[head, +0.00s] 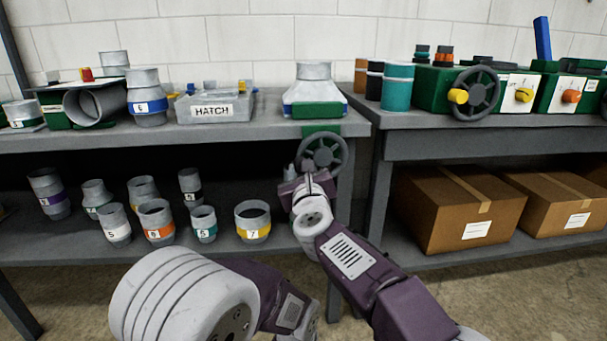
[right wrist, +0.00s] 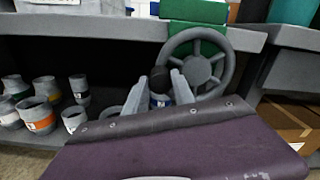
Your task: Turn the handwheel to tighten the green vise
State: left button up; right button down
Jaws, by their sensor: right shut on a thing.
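The green vise (head: 322,128) is mounted at the front edge of the left bench, near its right end. Its green jaw (head: 317,110) lies in front of a grey tapered duct piece (head: 313,72); I cannot tell whether they touch. The dark grey spoked handwheel (head: 323,136) faces me below the bench top. It also shows in the right wrist view (right wrist: 222,50). My right gripper (right wrist: 160,84) is at the wheel's lower left, its fingers shut on the handwheel's handle, which is mostly hidden between them. My left arm crosses the bottom of the head view; its gripper is not visible.
A grey HATCH box (head: 216,106) and several duct pieces stand on the left bench. Several banded ducts (head: 253,221) sit on the shelf below. The right bench (head: 480,143) holds another handwheel (head: 477,92); cardboard boxes (head: 460,207) lie beneath it.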

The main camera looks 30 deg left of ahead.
jog(key=shift+r+m, duration=0.5)
jog(key=shift+m, duration=0.4)
jog(key=c, duration=1.1)
grip_release()
jog(key=shift+o, duration=0.2)
jog(key=shift+s, duration=0.1)
jog(key=b+v, duration=0.3)
jog(key=v, duration=0.6)
